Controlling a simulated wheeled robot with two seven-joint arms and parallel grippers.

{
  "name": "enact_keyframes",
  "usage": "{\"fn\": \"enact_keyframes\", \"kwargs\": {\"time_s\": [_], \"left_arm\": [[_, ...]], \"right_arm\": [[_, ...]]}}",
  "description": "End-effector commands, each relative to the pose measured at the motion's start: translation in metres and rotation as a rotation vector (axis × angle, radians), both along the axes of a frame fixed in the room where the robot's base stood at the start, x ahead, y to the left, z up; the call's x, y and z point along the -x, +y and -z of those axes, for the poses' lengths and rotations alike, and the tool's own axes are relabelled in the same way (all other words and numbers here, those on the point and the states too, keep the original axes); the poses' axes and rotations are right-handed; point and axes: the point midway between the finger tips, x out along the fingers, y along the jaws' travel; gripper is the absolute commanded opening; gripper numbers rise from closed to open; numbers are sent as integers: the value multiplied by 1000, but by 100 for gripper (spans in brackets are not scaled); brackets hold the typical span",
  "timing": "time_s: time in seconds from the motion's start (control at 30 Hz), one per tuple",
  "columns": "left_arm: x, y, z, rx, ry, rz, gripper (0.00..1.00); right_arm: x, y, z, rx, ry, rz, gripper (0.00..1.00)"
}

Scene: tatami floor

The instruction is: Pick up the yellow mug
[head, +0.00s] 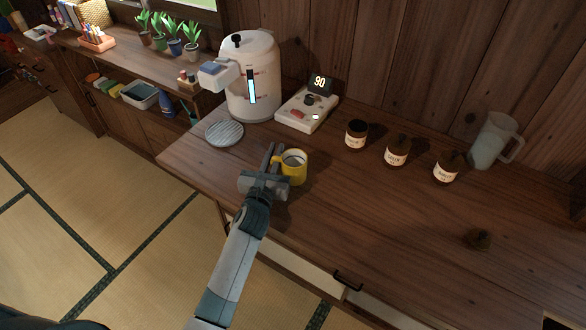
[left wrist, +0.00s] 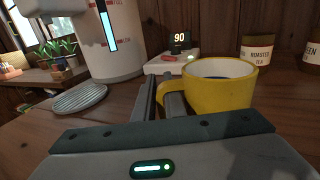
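The yellow mug (head: 296,175) stands upright on the wooden counter, with its handle on the left side toward my gripper. In the left wrist view the mug (left wrist: 222,95) is close on the right, with a dark interior. My left gripper (head: 273,155) is at the handle. In the left wrist view its two fingers (left wrist: 162,92) are close together, one on each side of the handle's outer bar, and look shut on it. The mug seems to rest on the counter; a slight lift cannot be told. My right gripper is not in view.
A white water dispenser (head: 262,85) and a round ridged tray (head: 224,132) stand behind and left. A scale-like device reading 90 (head: 306,108) is behind the mug. Several brown jars (head: 397,152) and a clear pitcher (head: 490,142) stand right. The counter's front right is mostly clear.

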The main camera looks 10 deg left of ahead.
Motion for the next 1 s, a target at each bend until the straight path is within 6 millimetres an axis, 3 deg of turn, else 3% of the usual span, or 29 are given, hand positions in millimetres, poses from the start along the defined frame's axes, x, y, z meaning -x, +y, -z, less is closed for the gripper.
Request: {"fn": "enact_keyframes", "kwargs": {"time_s": [0.13, 0.2, 0.67, 0.87, 1.0], "left_arm": [[0, 0, 0, 0, 0, 0, 10], [0, 0, 0, 0, 0, 0, 0], [0, 0, -4, -1, -1, 1, 0], [0, 0, -22, -3, -4, 2, 0], [0, 0, -44, -4, -7, 2, 0]], "right_arm": [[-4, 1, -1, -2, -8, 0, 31], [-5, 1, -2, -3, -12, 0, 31], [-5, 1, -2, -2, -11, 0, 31], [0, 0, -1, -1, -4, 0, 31], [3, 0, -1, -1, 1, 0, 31]]}}
